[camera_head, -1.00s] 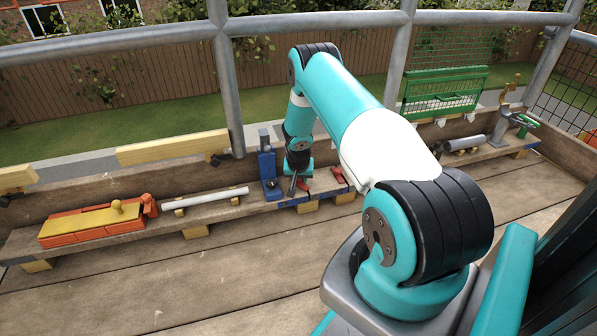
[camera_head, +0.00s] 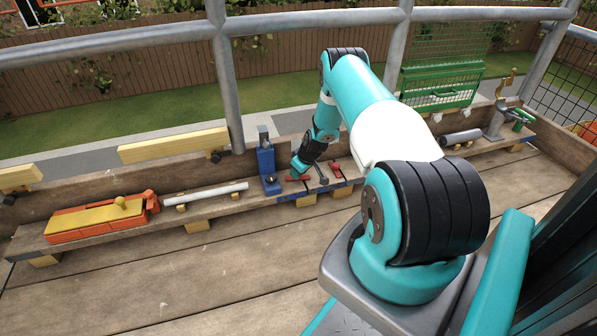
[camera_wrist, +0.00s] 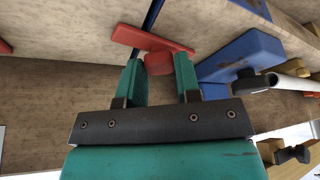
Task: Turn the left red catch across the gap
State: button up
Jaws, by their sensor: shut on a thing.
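The left red catch (camera_head: 291,178) is a flat red bar on the bench's front part, below the wrist in the head view. In the wrist view the bar of the left catch (camera_wrist: 140,38) lies across a narrow dark blue line, with a rounded red knob (camera_wrist: 158,64) on its near side. My gripper (camera_wrist: 159,72) has its two teal fingers on either side of the knob and is shut on it. My wrist is tilted in the head view. The other red catch (camera_head: 336,169) sits to the right.
A blue stand (camera_head: 267,165) is close to the left of my gripper. A pale tube (camera_head: 205,194) and an orange box with a yellow top (camera_head: 95,220) lie further left. A grey cylinder (camera_head: 462,137) and a green rack (camera_head: 440,85) are at the right.

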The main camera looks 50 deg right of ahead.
jog(key=shift+n+y, duration=0.5)
jog(key=shift+n, duration=0.7)
jog(key=o, duration=0.9)
jog(key=p+v, duration=0.8)
jog(key=v, duration=0.9)
jog(key=shift+d+r, duration=0.2)
jog(key=shift+r, duration=0.05)
jog(key=shift+w, duration=0.1)
